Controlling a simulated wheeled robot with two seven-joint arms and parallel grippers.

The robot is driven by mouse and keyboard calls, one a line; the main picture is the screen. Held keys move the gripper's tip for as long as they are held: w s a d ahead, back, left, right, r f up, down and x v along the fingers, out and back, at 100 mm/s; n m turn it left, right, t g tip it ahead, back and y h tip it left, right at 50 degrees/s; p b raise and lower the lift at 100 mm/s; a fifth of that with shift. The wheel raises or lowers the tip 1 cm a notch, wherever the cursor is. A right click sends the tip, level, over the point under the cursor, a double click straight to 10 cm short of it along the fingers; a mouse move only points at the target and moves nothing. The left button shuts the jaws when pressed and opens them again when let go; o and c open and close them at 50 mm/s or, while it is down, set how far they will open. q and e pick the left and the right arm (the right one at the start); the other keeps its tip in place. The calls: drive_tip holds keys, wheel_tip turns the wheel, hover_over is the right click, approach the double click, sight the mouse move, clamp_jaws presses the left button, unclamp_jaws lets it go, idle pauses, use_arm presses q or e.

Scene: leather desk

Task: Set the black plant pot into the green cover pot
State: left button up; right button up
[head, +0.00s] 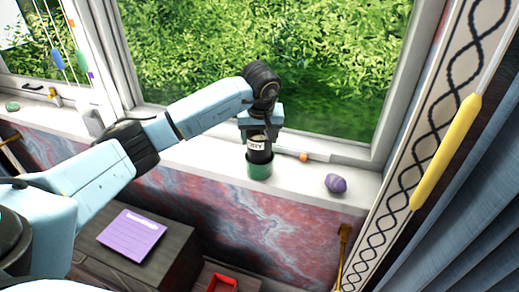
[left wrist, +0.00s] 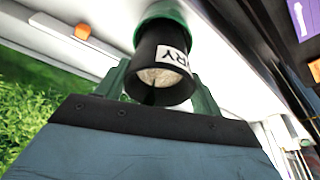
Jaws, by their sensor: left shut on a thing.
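The black plant pot (head: 259,154) has a white label and stands roughly upright above the windowsill. In the left wrist view the black pot (left wrist: 152,52) shows its label and a pale filling at its open top. My left gripper (head: 259,131) is shut on its upper part, with a finger on each side. The green cover pot (head: 259,171) stands on the sill directly below the black pot; it also shows in the left wrist view (left wrist: 168,12). The black pot's lower end meets the green rim; I cannot tell how deep it sits. My right gripper is out of view.
On the white windowsill (head: 205,154) a purple stone-like object (head: 335,184) lies to the right and a small orange thing (head: 304,156) lies nearer the pots. The window frame rises close behind. A purple sheet (head: 132,235) lies on the dark furniture below.

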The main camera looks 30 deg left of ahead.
sight(259, 146)
use_arm(q)
drive_tip(key=shift+f, duration=1.9)
drive_tip(key=shift+f, duration=0.1)
drive_tip(key=o, duration=1.5)
drive_tip(key=shift+r, duration=0.3)
drive_tip(key=v, duration=1.1)
drive_tip(key=shift+s+r, duration=0.2)
drive_tip(key=shift+r, duration=0.1)
